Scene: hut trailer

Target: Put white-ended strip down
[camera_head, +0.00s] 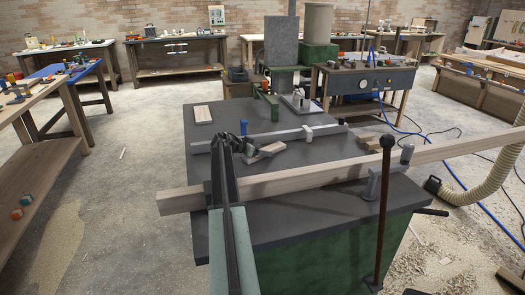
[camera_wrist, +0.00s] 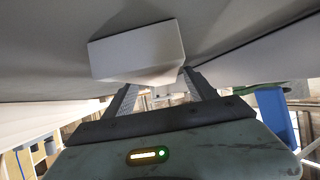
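The white-ended strip shows in the wrist view as a pale block end (camera_wrist: 135,52) facing the camera, between the tips of my gripper (camera_wrist: 160,85). The fingers appear closed on its sides. In the head view my gripper (camera_head: 246,140) is low over the dark grey machine table (camera_head: 305,208), with a short wooden strip (camera_head: 270,149) at its tips, lying at an angle. Whether the strip touches the table is hard to tell. My arm hides part of the fingers.
A long timber beam (camera_head: 300,182) crosses the table in front, and a metal fence bar (camera_head: 280,133) lies behind. A small wood piece (camera_head: 203,114) rests at the back left. A dark upright lever (camera_head: 384,205) stands at the right. The table's left rear is mostly clear.

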